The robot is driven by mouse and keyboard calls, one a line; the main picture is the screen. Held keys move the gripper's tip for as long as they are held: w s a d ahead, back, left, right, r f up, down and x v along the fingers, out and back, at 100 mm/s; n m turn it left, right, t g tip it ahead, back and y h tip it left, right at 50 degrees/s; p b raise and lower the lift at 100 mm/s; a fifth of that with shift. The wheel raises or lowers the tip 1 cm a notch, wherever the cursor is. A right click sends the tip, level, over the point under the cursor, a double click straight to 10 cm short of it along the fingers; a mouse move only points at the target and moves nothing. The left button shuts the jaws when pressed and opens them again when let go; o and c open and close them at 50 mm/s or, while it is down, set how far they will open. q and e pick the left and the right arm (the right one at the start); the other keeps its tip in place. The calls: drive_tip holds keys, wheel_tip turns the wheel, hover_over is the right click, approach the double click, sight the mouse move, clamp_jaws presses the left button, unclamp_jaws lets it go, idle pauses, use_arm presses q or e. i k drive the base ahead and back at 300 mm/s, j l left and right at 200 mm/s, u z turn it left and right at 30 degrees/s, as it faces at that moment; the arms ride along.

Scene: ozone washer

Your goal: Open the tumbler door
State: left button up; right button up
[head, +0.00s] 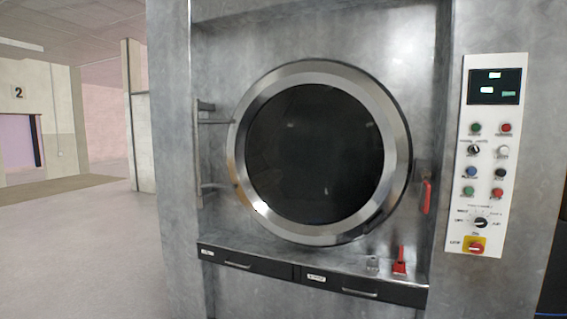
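The round tumbler door (400,140) has a wide metal ring and dark glass, and it fills the middle of the head view. It looks shut, lying flat against the metal front of the machine. Its hinges (208,122) are on the left side. A red handle (426,197) sits at the right edge of the door, low down. Neither of my grippers shows in the head view.
A white control panel (489,150) with a screen, buttons and a dial is right of the door. Below the door are drawers (245,264) and a ledge with a red item (399,262). Open floor (90,250) lies to the left.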

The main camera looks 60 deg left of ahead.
sight(391, 119)
drive_tip(key=u, duration=2.05)
